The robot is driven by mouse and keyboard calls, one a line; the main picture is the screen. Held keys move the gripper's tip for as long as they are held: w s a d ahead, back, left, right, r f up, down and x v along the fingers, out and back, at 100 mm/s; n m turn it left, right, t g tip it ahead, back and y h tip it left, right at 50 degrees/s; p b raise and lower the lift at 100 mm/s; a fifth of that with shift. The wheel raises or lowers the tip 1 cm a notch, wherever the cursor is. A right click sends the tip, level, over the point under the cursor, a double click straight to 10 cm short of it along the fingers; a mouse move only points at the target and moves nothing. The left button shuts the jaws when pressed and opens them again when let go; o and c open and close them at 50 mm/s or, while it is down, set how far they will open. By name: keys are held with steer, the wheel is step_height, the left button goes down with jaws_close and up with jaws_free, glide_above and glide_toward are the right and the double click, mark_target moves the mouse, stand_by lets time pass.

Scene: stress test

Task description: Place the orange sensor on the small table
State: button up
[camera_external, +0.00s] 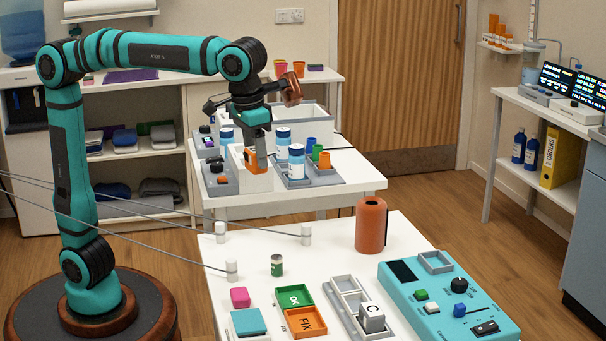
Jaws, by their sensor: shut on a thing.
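The orange sensor (250,154) is a small orange piece with a dark face, at the top of a white block (252,180) on the farther white table (357,182). My gripper (259,160) points down from the teal arm and is shut on the orange sensor. The fingers cover part of the sensor. I cannot tell whether it still touches the white block. A nearer white table (335,235) stands in front. I cannot tell from the picture which one is the small table.
Blue-capped bottles (297,163) stand in a grey tray just right of my gripper. The nearer table holds a brown cylinder (371,225), a teal control box (448,303), green and orange trays, and white posts with cables. Its back middle has free room.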

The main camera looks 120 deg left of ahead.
step_height(320, 180, up, 2)
steer(key=shift+r, duration=0.25)
steer(key=s+a+n+g, duration=0.15)
steer(key=a+n, duration=0.25)
steer(key=a, duration=1.1)
steer(key=s+a+n+t, duration=0.15)
steer(key=a+n, duration=0.25)
steer(key=a, duration=1.1)
steer(key=s+a+n+g, duration=0.1)
steer(key=s+a+n, duration=0.3)
steer(key=s+a, duration=0.65)
steer(key=s+a+n+g, duration=0.1)
steer(key=s+a+n, duration=0.45)
steer(key=a, duration=0.85)
steer(key=shift+m, duration=0.95)
steer(key=shift+s+a+f, duration=0.1)
steer(key=shift+s+f, duration=0.2)
steer(key=shift+f, duration=2.25)
steer(key=shift+s+f, duration=0.35)
steer(key=shift+f, duration=2.2)
steer(key=shift+s+a+f, duration=0.1)
steer(key=shift+s+f, duration=0.2)
steer(key=shift+f, duration=2.25)
steer(key=shift+f, duration=0.1)
steer(key=o, duration=1)
